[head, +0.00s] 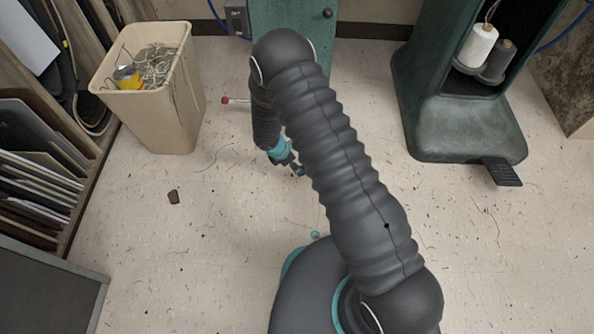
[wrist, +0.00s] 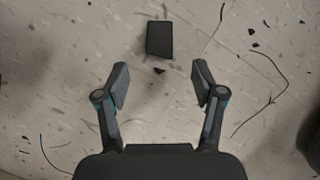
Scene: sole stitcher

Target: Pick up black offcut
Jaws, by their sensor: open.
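The black offcut (wrist: 160,39) is a small dark rectangular piece lying flat on the speckled floor, at the top middle of the wrist view. My gripper (wrist: 160,78) is open and empty, its two fingers spread wide. The offcut lies beyond the fingertips, roughly centred between them and not touched. In the head view my gripper (head: 298,171) points down at the floor, partly covered by my arm. I cannot make out the black offcut there; my arm hides part of the floor.
A tiny dark scrap (wrist: 159,70) lies between the fingertips. A brown scrap (head: 173,197) lies on open floor at left. A green machine (head: 430,130) with a pedal (head: 503,172) is at right.

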